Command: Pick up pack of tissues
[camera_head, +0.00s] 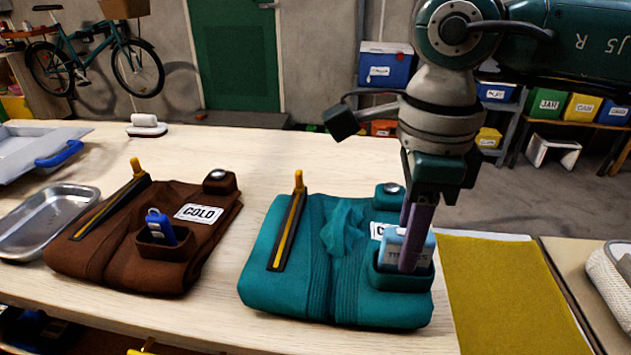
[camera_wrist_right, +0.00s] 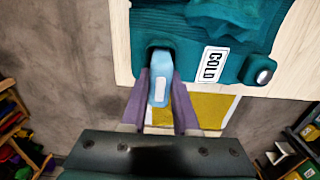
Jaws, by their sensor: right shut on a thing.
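The light blue pack of tissues (camera_head: 391,242) stands upright in the front pocket (camera_head: 401,283) of a folded teal garment (camera_head: 300,300); its lower part is hidden by the pocket. My right gripper (camera_head: 413,255) points down from above, with its purple fingers shut on the pack. In the right wrist view the pack (camera_wrist_right: 159,80) sits between both fingers (camera_wrist_right: 160,100), one on each side, with its far end at the pocket opening. The left gripper is out of view.
A folded brown garment (camera_head: 110,250) with a blue item in its pocket lies to the left. A metal tray (camera_head: 48,222) and a grey bin (camera_head: 35,150) stand further left. A mustard mat (camera_head: 510,300) lies on the right.

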